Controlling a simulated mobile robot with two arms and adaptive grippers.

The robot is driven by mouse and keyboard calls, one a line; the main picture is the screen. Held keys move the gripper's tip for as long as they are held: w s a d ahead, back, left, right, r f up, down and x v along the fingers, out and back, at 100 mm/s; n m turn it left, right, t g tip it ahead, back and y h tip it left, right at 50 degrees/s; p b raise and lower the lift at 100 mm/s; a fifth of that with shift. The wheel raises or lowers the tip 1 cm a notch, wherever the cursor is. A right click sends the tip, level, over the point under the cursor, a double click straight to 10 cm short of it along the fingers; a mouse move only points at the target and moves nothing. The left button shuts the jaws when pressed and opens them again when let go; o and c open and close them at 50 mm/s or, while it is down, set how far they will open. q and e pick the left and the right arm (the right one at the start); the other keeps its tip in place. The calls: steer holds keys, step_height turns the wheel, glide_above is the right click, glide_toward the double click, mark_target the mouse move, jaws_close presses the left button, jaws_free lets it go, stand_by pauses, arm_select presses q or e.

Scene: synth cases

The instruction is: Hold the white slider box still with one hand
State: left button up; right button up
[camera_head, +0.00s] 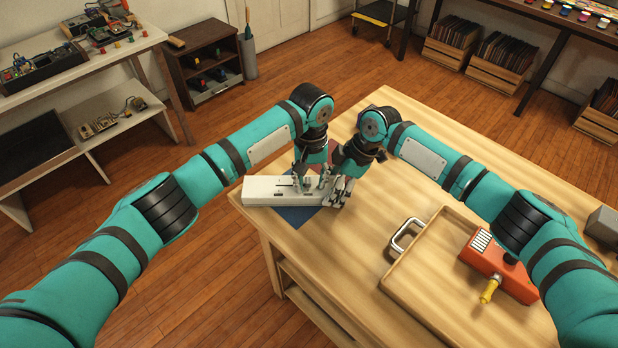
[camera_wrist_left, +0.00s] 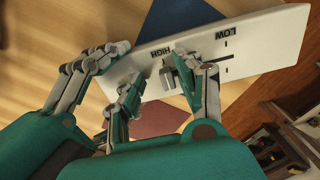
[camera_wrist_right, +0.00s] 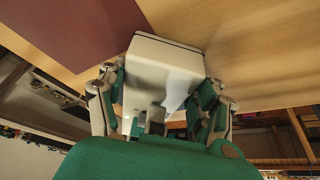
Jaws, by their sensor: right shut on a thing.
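The white slider box (camera_head: 262,191) lies on the table near its far left corner, partly over a blue sheet (camera_head: 298,216). In the left wrist view the box (camera_wrist_left: 270,40) shows HIGH and LOW labels and a slot with a grey slider knob (camera_wrist_left: 168,78) near HIGH. My right gripper (camera_head: 335,190) is shut on the box's right end; in the right wrist view its fingers flank the white end (camera_wrist_right: 165,75). My left gripper (camera_wrist_left: 165,78) is open above the box, fingertips apart on either side of the knob. Whether they touch it is unclear.
A wooden tray (camera_head: 405,282) with a metal handle (camera_head: 403,236) stands at the table's front right. A red-orange box (camera_head: 500,268) with a yellow knob lies in it. A dark red sheet (camera_wrist_left: 155,118) lies beside the box. The table's middle is clear.

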mark_target(310, 182)
arm_select(q)
steer(key=shift+a+r, duration=0.1)
step_height(310, 182, up, 12)
stand_by(0.5)
arm_select(e)
steer(key=o, duration=1.5)
steer(key=v, duration=1.2)
steer(key=shift+r, duration=0.1)
